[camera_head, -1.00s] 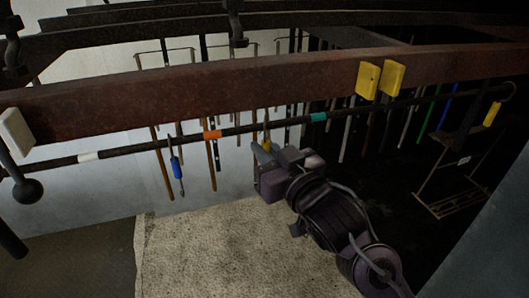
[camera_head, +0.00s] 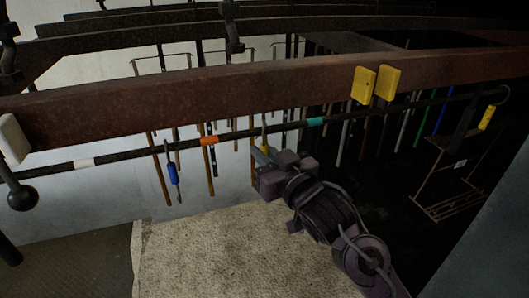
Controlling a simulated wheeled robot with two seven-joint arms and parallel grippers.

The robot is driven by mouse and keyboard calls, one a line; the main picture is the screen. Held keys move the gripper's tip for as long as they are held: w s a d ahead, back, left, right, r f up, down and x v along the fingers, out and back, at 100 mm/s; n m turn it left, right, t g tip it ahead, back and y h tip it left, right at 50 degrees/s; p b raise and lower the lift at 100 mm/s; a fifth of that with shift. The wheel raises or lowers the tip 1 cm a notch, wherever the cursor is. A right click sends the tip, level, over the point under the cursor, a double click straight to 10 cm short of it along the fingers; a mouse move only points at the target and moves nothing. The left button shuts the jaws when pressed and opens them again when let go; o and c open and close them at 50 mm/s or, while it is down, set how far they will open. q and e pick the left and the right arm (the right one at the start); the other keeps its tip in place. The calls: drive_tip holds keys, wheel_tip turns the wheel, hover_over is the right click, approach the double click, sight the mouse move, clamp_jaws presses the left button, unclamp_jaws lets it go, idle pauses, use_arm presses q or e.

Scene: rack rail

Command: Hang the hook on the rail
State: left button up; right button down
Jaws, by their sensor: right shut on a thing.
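The rail (camera_head: 254,132) is a long dark rod with white, orange and teal bands, running below a rusty beam. My right gripper (camera_head: 264,155) is just below the rail, between the orange and teal bands. It is shut on the hook (camera_head: 265,146), a small thing with a yellow part. A thin upper part of the hook rises in front of or around the rail; I cannot tell which. The jaws cover its lower part. My left gripper is not in view.
A blue-handled tool (camera_head: 173,174) hangs from the rail left of the orange band. Two yellow blocks (camera_head: 386,83) sit on the rusty beam (camera_head: 200,95). Several rods hang behind. A black ball (camera_head: 22,198) is at far left. A pale textured surface (camera_head: 220,255) lies below.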

drive_tip(key=shift+f, duration=0.25)
drive_tip(key=c, duration=1.4)
unclamp_jaws()
drive_tip(key=shift+o, duration=0.2)
drive_tip(key=shift+s, duration=0.1)
drive_tip(key=b+v, duration=0.3)
drive_tip(key=v, duration=0.4)
drive_tip(key=shift+s+d, duration=0.2)
drive_tip(key=shift+s, duration=0.05)
